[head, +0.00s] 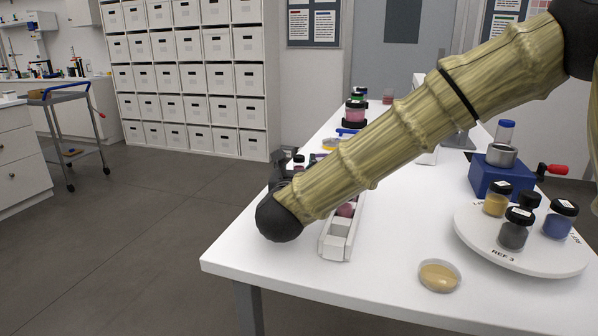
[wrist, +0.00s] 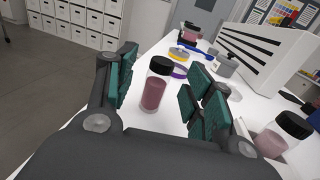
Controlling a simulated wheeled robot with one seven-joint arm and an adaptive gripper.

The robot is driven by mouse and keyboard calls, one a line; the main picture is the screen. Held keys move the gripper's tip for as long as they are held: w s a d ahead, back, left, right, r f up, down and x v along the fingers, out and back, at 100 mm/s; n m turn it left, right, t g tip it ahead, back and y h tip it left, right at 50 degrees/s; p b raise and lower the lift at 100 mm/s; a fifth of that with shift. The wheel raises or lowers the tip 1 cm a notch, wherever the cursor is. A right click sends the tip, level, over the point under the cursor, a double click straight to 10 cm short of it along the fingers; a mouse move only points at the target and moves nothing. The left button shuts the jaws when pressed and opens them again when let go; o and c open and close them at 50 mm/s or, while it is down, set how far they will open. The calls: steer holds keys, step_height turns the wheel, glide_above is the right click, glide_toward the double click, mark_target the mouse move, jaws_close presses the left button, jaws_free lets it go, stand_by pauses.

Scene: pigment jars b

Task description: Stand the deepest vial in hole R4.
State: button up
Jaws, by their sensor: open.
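A clear vial with a black cap and dark red pigment (wrist: 156,88) stands upright on the white table in the wrist view. My gripper (wrist: 164,80) is open, with its teal-padded fingers to the left and right of this vial; I cannot tell whether either touches it. In the head view my gripper (head: 282,176) is mostly hidden behind my arm, at the table's left edge. A paler pink jar with a black lid (wrist: 279,136) is at the right of the wrist view. No hole labelled R4 is readable.
A white compartmented tray (head: 336,246) lies near the front table edge, partly behind my arm. A round white stand marked REF 3 (head: 483,250) holds several jars. A tan dish (head: 440,276) and a blue device (head: 487,180) are nearby. A slotted white panel (wrist: 262,52) rises at right.

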mark_target(298, 163)
steer(key=shift+w+d, duration=0.15)
steer(key=shift+w, duration=0.8)
steer(key=shift+w+d, duration=0.15)
steer(key=shift+w, duration=0.75)
steer(key=c, duration=1)
